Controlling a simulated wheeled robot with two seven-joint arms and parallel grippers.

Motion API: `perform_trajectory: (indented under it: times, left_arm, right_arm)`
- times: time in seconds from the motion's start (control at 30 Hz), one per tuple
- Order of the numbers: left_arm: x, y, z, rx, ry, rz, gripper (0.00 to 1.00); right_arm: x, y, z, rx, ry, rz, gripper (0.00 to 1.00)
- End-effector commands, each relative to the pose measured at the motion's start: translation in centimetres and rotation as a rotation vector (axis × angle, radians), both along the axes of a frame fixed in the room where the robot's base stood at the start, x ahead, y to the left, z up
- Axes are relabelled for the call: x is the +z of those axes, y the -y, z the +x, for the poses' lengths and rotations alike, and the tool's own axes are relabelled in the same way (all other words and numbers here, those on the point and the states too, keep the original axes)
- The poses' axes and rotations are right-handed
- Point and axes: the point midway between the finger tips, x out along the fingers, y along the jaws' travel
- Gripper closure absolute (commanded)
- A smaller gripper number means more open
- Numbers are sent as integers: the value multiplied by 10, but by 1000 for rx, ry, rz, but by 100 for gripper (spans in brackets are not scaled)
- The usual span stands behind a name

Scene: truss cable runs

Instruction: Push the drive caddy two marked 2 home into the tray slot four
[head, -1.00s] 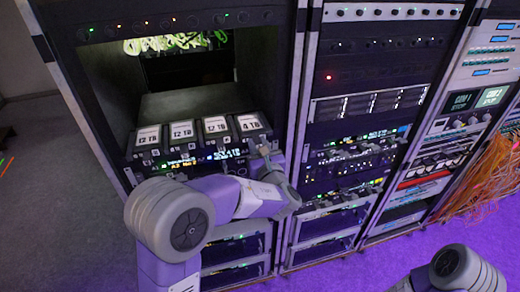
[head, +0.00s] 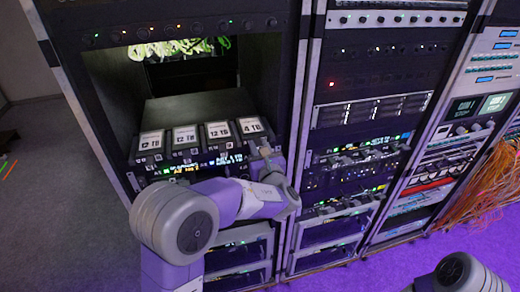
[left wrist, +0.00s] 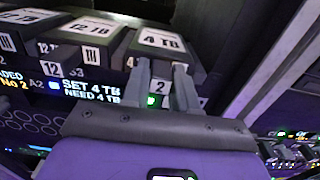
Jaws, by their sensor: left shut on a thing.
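The drive caddy two (head: 249,126), with a 4 TB label on top, is at the right end of a row of caddies in the tray (head: 135,157). In the left wrist view its 4 TB top (left wrist: 163,40) lies just beyond my fingers, and its front tab marked 2 (left wrist: 158,87) shows between them beside a green light. My left gripper (head: 264,153) is shut on the caddy's front; its fingertips also show in the left wrist view (left wrist: 160,78). The caddy's rear and the inside of slot four are hidden. My right gripper is out of view.
A display (left wrist: 90,88) below reads SET 4 TB, NEED 4 TB. A rack post (head: 299,110) rises close to the right of my gripper. Orange cables (head: 487,165) hang at far right.

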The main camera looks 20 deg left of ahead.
Motion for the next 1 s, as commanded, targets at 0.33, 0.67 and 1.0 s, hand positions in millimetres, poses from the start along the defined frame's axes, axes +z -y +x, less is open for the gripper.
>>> perform_trajectory:
  times: [0.33,0.67,1.0]
  left_arm:
    - [1,-2,3,0,2,0,43]
    - [-1,1,-1,-2,-2,-1,43]
    - [-1,31,-44,-3,1,-1,43]
  right_arm:
    - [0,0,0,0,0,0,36]
    - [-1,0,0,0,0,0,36]
    - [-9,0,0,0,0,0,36]
